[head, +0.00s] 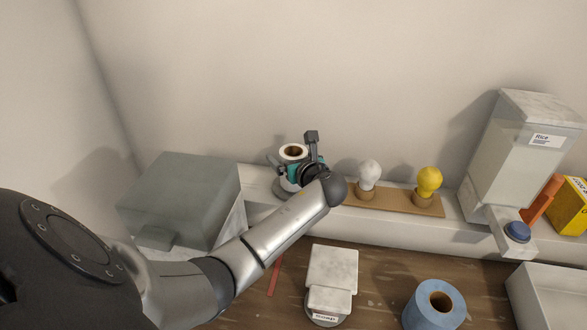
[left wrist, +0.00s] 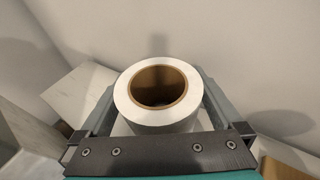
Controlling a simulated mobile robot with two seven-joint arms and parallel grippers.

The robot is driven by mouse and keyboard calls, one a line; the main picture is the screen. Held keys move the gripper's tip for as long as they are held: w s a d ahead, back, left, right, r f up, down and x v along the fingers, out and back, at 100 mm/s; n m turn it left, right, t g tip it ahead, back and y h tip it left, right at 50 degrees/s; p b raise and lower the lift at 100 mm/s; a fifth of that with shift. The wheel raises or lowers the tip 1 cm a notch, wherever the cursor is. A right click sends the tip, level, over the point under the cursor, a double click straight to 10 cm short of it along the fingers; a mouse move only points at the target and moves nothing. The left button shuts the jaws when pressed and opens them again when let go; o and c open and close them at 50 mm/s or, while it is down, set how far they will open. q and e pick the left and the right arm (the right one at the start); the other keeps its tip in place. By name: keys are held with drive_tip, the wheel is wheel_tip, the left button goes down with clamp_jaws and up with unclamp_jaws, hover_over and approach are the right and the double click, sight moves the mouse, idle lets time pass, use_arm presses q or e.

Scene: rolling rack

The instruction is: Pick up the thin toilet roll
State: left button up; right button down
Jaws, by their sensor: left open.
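A white toilet roll (head: 293,151) with a brown core and a thin layer of paper stands upright on the white ledge, partly hidden by my left gripper. It also shows in the left wrist view (left wrist: 160,118), with its open top facing the camera. My left gripper (head: 290,163) is open, with one finger on each side of the roll. In the left wrist view, the fingers (left wrist: 160,80) flank the roll; I cannot tell whether they touch it. A thicker blue roll (head: 420,318) stands on the wooden surface at the front right. My right gripper is not in view.
A grey-green box (head: 185,190) is left of the roll. Two bulbs, white (head: 369,174) and yellow (head: 429,181), stand on a wooden strip (head: 398,202) to the right. Farther right is a rice dispenser (head: 515,150). A white-lidded container (head: 333,268) stands in front.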

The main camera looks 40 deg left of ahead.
use_arm(q)
drive_tip(key=shift+c, duration=0.5)
drive_tip(key=c, duration=1.1)
drive_tip(key=shift+r, duration=0.15)
wheel_tip(320, 180, up, 7)
drive_tip(key=shift+r+p, duration=0.1)
drive_tip(key=shift+p, duration=0.8)
drive_tip(key=s+d, duration=0.4)
drive_tip(key=d, duration=0.4)
drive_tip(key=s+d, duration=0.4)
drive_tip(key=d, duration=0.4)
drive_tip(key=shift+s+f+p, duration=0.15)
drive_tip(key=shift+f+p, duration=0.05)
drive_tip(key=shift+p, duration=0.25)
drive_tip(key=shift+r, duration=0.1)
drive_tip(key=r+p, duration=0.1)
drive_tip(key=p, duration=0.2)
drive_tip(key=shift+r, duration=0.4)
